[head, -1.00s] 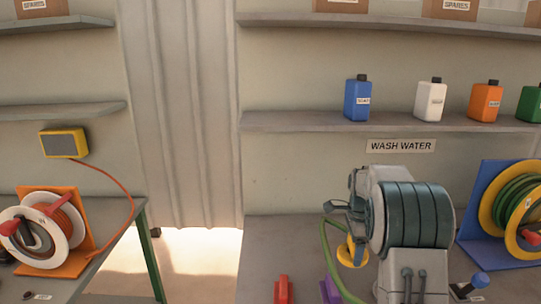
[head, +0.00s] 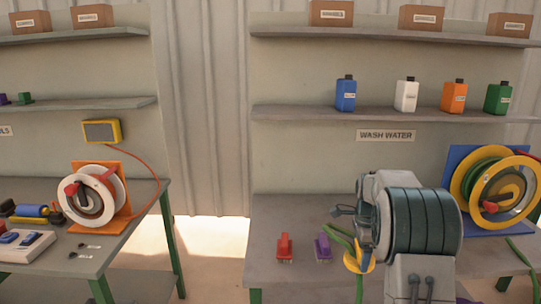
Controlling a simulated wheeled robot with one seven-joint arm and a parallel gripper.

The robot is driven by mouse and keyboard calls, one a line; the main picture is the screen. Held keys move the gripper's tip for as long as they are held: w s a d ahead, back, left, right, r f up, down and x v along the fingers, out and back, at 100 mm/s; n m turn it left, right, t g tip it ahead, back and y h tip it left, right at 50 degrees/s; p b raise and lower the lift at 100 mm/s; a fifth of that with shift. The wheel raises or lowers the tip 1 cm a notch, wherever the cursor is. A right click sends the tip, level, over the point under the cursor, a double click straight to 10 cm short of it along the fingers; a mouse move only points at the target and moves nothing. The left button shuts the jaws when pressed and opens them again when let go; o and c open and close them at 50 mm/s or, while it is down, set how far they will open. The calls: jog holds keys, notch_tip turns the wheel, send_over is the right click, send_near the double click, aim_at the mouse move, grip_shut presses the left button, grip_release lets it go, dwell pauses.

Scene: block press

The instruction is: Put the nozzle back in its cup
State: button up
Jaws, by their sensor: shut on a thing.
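My gripper (head: 360,228) is mostly hidden behind my own grey arm, right of centre in the head view. It is shut on what looks like the nozzle, a yellow piece (head: 354,264) with a green hose (head: 341,235) looping beside it. The hose also hangs down in front of the table's front edge. The jaws' contact with the nozzle is hidden. I cannot make out the cup; my arm covers part of the right table.
The right table (head: 300,216) carries a red brush-like item (head: 284,247), a purple one (head: 323,247) and a yellow-and-green hose reel (head: 495,187). Bottles stand on the shelf above a WASH WATER sign (head: 387,135). A left table (head: 140,212) holds an orange-and-white reel (head: 95,195). A floor gap separates the tables.

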jog(key=s+a+f+n, duration=0.5)
jog(key=s+f+n, duration=0.1)
jog(key=f+n, duration=0.2)
jog(key=s+a+f+n, duration=0.6)
jog(key=f+n, duration=0.3)
jog(key=n, duration=0.2)
jog(key=shift+s+p, duration=0.3)
